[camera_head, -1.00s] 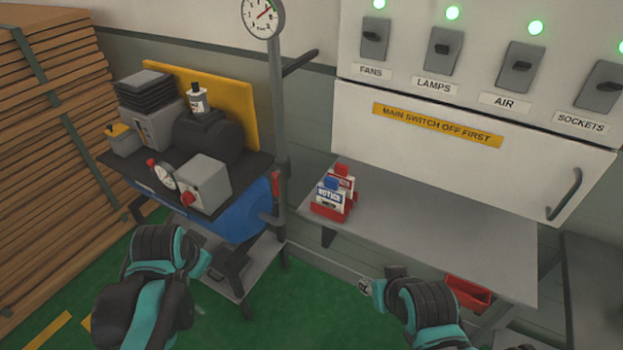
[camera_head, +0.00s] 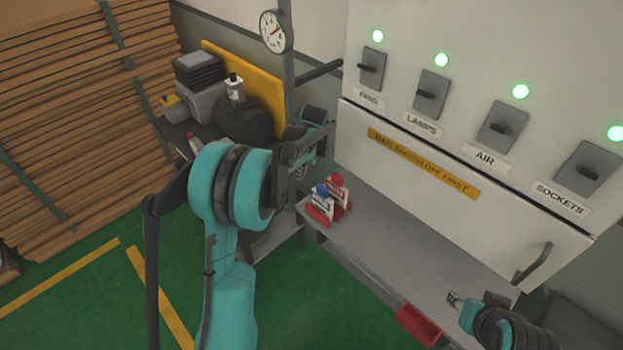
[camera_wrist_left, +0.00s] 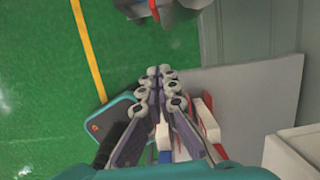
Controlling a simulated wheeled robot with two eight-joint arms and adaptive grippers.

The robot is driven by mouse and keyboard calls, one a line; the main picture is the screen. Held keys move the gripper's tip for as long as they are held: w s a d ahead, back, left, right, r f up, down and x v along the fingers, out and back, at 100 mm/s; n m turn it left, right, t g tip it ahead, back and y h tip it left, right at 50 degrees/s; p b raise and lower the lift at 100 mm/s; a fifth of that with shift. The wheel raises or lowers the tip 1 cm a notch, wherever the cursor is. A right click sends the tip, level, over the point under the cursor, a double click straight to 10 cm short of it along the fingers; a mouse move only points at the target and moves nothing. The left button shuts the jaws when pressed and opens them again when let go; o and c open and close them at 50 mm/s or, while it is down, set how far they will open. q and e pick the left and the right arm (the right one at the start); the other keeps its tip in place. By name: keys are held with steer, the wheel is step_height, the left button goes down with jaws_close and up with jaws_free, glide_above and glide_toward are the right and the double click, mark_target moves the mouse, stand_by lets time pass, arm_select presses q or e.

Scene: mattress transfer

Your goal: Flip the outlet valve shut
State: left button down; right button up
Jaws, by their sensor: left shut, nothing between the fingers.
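The outlet valve cannot be made out now; my left arm covers the lower part of the grey upright pipe (camera_head: 288,75), which carries a round gauge (camera_head: 276,31). My left gripper (camera_head: 301,178) is beside the pipe, left of and above the tag holder. It also shows in the left wrist view (camera_wrist_left: 165,75), its fingers together with nothing between them. My right gripper (camera_head: 455,299) is over the grey shelf at the lower right, too small to tell whether it is open.
A red holder (camera_head: 319,214) with notice tags stands on the grey shelf (camera_head: 390,255). A switch cabinet (camera_head: 420,170) with green lamps hangs above. A red bin (camera_head: 418,325) is under the shelf edge. A dark machine (camera_head: 243,118) stands behind my left arm. Green floor is open at left.

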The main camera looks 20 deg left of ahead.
arm_select(q)
steer(key=shift+w+f, duration=0.15)
steer(key=shift+w, duration=0.05)
steer(key=w+a+f+b, duration=0.2)
steer(key=a+f, duration=0.3)
steer(key=f, duration=0.4)
steer(key=shift+w+a+f+b, duration=0.25)
steer(key=shift+a+f+b, duration=0.15)
steer(key=shift+b, duration=0.1)
